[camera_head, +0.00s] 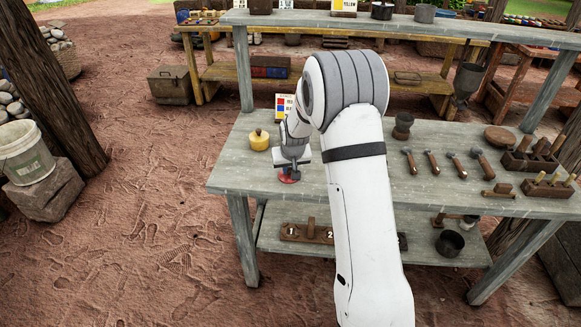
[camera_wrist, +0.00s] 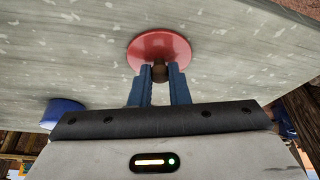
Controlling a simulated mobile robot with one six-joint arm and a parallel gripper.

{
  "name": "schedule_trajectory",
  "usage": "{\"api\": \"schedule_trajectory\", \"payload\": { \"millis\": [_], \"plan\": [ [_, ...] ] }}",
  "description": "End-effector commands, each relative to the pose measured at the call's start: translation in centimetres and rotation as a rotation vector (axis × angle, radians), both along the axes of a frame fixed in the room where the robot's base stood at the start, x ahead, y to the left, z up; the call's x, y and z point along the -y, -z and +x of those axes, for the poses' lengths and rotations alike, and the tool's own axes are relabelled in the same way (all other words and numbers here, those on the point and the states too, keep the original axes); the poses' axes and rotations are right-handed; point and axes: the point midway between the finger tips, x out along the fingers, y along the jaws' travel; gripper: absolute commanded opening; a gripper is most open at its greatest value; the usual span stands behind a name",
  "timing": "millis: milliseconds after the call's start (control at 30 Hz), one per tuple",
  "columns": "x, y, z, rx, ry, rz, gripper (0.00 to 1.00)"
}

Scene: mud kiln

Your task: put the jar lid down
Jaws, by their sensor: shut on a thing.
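The jar lid is a red disc with a brown knob; it shows in the wrist view (camera_wrist: 160,48) and, small, in the head view (camera_head: 288,178). My gripper (camera_wrist: 160,72) is shut on the knob, with one blue finger on each side. In the head view my gripper (camera_head: 290,168) is over the left part of the grey workbench (camera_head: 240,172), near its front edge. The lid is at or just above the bench top; I cannot tell whether it touches. My arm hides the middle of the bench.
A yellow lidded jar (camera_head: 259,141) stands on the bench behind and left of the lid. A blue round thing (camera_wrist: 63,113) shows in the wrist view. Several hammers (camera_head: 431,160) and tool blocks lie at the right. The bench top around the lid looks clear.

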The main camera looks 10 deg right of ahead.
Motion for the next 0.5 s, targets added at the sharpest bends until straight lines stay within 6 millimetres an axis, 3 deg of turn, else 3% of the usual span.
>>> {"api": "schedule_trajectory", "payload": {
  "millis": [233,267,500],
  "plan": [
    [0.06,0.29,0.01,0.001,0.001,0.0,0.0],
    [0.06,0.19,0.01,0.001,0.001,0.0,0.17],
    [0.1,0.1,0.01,0.001,0.001,-0.001,0.37]
  ]
}}
